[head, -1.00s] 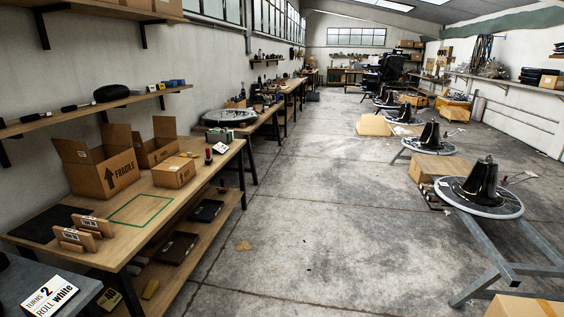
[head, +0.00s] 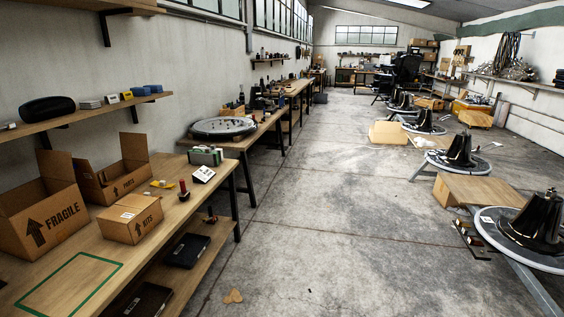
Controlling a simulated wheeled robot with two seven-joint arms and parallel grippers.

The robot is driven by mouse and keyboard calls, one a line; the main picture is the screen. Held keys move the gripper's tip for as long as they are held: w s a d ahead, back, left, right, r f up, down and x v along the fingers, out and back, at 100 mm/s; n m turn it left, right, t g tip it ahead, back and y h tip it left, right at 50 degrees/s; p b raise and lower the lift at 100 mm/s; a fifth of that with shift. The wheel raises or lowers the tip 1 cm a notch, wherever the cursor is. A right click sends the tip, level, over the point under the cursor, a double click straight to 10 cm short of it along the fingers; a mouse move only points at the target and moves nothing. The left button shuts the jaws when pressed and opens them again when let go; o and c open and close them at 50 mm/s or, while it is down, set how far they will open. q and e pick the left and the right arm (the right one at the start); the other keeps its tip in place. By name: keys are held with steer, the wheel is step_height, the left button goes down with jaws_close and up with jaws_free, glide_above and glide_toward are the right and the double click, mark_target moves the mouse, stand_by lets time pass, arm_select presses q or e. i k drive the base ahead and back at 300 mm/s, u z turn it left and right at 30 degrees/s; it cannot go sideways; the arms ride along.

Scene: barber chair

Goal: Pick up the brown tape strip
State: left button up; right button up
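A small tan-brown scrap (head: 233,296) lies flat on the concrete floor at the bottom of the head view, a little left of centre. It has an uneven outline, and it is too small to tell for sure whether it is the brown tape strip. Nothing lies right around it except a tiny dark speck to its right. Neither of my grippers shows in the head view.
A long workbench (head: 75,246) along the left wall carries open cartons, a closed KITS box (head: 131,218) and a green taped outline. Black cases lie on its lower shelf. Round stands with black cones (head: 532,222) line the right. The middle floor is clear.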

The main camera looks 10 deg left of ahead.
mark_target(147, 194)
steer(key=u, duration=0.75)
steer(key=i, duration=1)
